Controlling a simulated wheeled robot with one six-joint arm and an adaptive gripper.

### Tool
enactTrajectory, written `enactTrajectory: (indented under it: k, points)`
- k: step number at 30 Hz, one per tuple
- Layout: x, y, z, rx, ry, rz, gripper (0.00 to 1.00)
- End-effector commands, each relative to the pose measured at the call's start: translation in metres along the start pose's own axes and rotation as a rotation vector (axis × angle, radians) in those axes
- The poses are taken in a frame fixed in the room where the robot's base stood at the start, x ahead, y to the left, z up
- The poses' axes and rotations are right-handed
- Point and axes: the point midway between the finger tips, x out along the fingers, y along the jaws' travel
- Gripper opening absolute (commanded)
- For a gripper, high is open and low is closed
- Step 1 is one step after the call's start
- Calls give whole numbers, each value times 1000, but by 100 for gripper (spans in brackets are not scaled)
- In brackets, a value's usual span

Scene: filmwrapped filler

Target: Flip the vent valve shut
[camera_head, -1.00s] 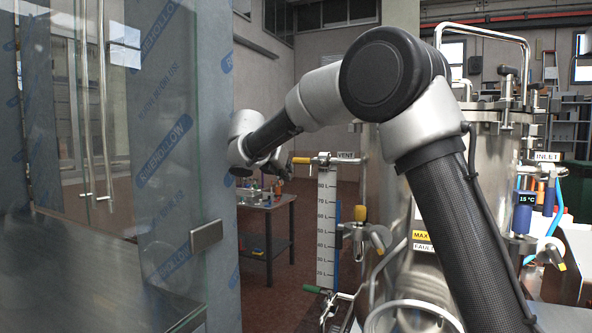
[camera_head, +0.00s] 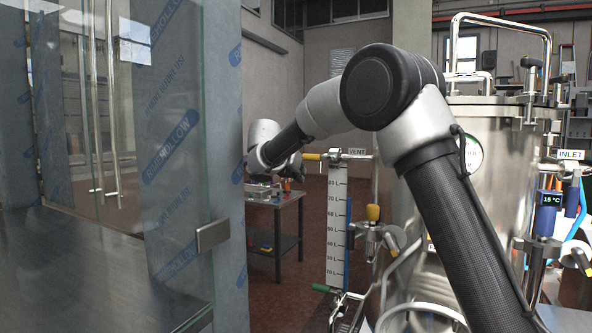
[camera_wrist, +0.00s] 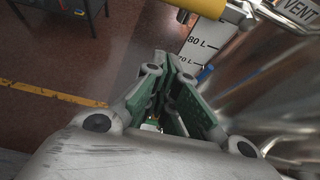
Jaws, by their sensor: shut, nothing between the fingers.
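The vent valve has a yellow lever (camera_head: 312,156) that sticks out level to the left, beside the VENT label (camera_head: 357,151) at the top of the level scale. In the wrist view the yellow lever (camera_wrist: 205,8) is cut by the top edge, with the VENT label (camera_wrist: 297,6) at the top right. My gripper (camera_head: 294,168) is just left of and slightly below the lever's end in the head view. In the wrist view its green-padded fingers (camera_wrist: 167,62) are together and empty, below the lever in the picture. I cannot tell whether they touch it.
The steel tank (camera_head: 490,190) stands right, behind my arm. A film-wrapped glass-and-metal panel (camera_head: 185,150) is close on the left. A small table (camera_head: 275,200) stands behind.

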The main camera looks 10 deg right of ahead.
Motion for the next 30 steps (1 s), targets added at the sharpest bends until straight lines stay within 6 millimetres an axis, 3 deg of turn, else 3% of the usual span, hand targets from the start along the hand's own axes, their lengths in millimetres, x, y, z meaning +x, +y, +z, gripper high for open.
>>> enactTrajectory:
  k: [3, 7, 15, 30]
  points:
    - [28, -1, 0, 2, 1, -3, 0]
    - [49, 0, 3, 3, -1, 0, 0]
    - [35, 0, 34, 1, -1, 1, 0]
    - [33, 0, 38, 5, 0, 3, 0]
